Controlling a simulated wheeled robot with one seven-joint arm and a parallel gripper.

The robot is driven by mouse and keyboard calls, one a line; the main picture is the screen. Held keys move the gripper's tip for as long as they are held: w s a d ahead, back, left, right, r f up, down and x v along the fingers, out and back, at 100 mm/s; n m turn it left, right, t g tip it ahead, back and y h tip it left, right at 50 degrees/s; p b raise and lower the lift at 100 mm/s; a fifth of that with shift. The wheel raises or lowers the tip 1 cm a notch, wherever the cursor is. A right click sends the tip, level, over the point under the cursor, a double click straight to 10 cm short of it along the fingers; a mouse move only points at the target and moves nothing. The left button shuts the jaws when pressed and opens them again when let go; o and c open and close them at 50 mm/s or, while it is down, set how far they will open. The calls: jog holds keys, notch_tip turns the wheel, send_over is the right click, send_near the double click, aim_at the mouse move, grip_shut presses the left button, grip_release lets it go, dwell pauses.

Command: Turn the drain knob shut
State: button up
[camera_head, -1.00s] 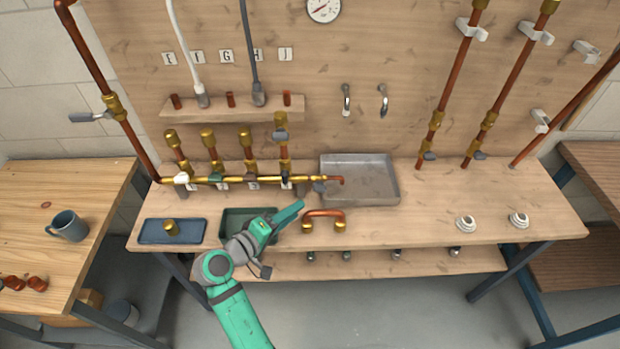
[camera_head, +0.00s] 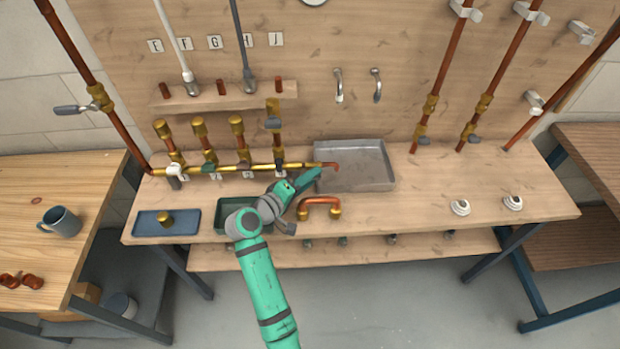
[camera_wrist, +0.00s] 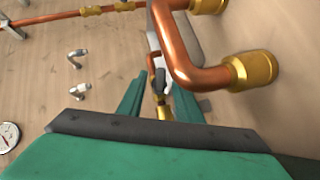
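The drain knob (camera_wrist: 159,82) is a small dark grey handle on a brass fitting (camera_wrist: 165,113) at the end of the manifold pipe (camera_head: 236,168). In the wrist view it shows between my two green fingers. My gripper (camera_head: 314,176) is at the manifold's right end, beside the metal tray, and hides the knob in the head view. The wrist view shows my gripper (camera_wrist: 158,95) open, with a gap between the fingers. I cannot tell whether either finger touches the knob. The copper outlet (camera_head: 329,165) points over the tray.
A copper U-pipe with brass ends (camera_head: 320,202) lies close to my gripper and looms large in the wrist view (camera_wrist: 178,50). The metal tray (camera_head: 375,184) is just right. A green tray (camera_head: 226,220) and a blue tray (camera_head: 150,224) are left. The bench's right part is clearer.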

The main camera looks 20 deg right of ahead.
jog(key=shift+d, duration=0.15)
jog(key=shift+c, duration=0.6)
grip_shut()
jog(key=shift+r+m+y, duration=0.15)
jog(key=shift+m+y, duration=0.45)
jog(key=shift+y, duration=0.2)
jog(key=m+y, duration=0.2)
jog(key=y, duration=0.1)
jog(key=shift+d+r, duration=0.15)
jog(key=shift+d, duration=0.1)
jog(key=y, duration=0.1)
jog(key=m+y, duration=0.1)
jog(key=y, duration=0.1)
jog(key=shift+s+d+r+m, duration=0.1)
jog(key=shift+d+m, duration=0.05)
jog(key=shift+m, duration=0.15)
jog(key=shift+d+m+t+y, duration=0.15)
jog(key=shift+m+t+y, duration=0.4)
jog(key=shift+y, duration=0.85)
